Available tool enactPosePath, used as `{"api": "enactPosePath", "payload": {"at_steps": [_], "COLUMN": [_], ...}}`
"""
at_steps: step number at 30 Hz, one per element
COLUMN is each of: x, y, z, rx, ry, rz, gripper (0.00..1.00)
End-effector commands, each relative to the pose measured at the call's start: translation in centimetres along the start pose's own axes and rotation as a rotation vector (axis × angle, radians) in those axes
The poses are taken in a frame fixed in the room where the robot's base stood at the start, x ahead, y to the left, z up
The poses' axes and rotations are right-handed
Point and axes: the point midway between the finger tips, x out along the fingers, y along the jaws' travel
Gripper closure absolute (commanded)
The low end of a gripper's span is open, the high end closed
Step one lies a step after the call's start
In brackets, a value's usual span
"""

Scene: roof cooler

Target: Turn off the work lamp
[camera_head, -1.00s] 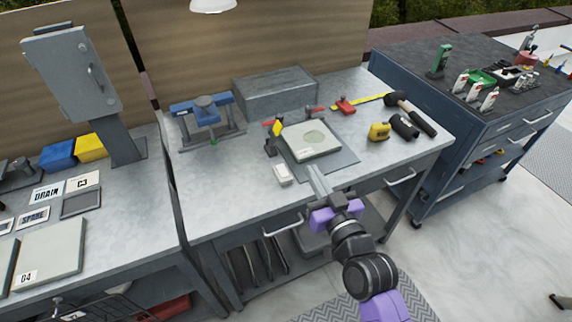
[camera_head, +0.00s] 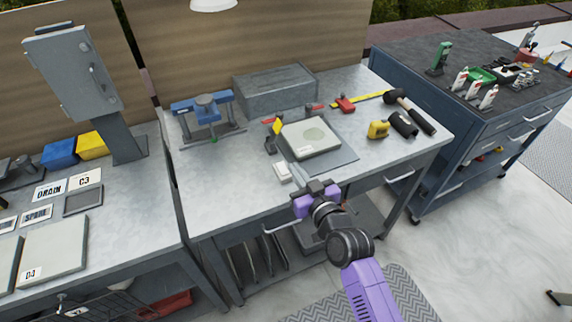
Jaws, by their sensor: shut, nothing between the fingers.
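The white dome shade of a lamp (camera_head: 213,5) hangs at the top edge of the view, partly cut off. I cannot tell for sure whether it is lit. A small white box (camera_head: 282,173), which looks like a switch, lies near the front of the middle bench, left of a grey mat. My gripper (camera_head: 293,166) is over the bench front, its pale fingers shut and empty, pointing up-left. Its tips are just right of the white box; I cannot tell whether they touch it.
A dark blue cart (camera_head: 440,150) stands right. The bench's front left is clear.

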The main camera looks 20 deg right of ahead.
Motion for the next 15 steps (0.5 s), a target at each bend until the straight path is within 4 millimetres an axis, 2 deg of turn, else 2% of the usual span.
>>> {"api": "enactPosePath", "payload": {"at_steps": [3, 10, 12, 15], "x": [2.4, 6.2, 6.4, 6.7], "y": [0.0, -0.1, 0.0, 0.0], "z": [-0.3, -0.2, 1.7, 2.8], "rx": [-0.001, -0.002, 0.000, 0.000], "ry": [0.000, -0.001, -0.003, -0.001], "rz": [-0.001, -0.001, 0.000, 0.000], "gripper": [1.00, 1.00, 1.00, 1.00]}}
